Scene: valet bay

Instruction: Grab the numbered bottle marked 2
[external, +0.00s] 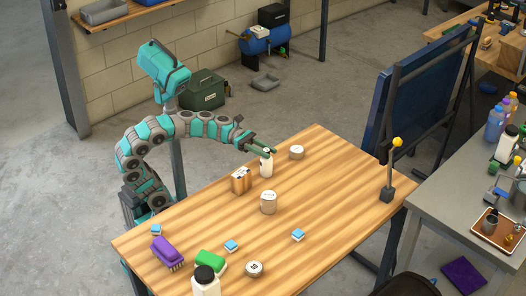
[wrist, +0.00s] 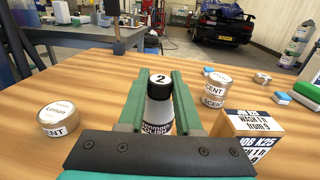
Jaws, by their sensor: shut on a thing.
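The bottle marked 2 (wrist: 159,112) is white with a black cap, and the cap's top shows the number 2. It stands upright on the wooden table between the two green fingers of my gripper (wrist: 160,100). The fingers hide part of the bottle there.
A cardboard box (wrist: 245,135) stands close on the right in the wrist view, with stacked scent tins (wrist: 215,88) behind it. A Lemon scent tin (wrist: 59,117) is on the left. Brushes (external: 168,252), blue sponges (external: 298,234) and a large white bottle (external: 206,284) are at the table's near end.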

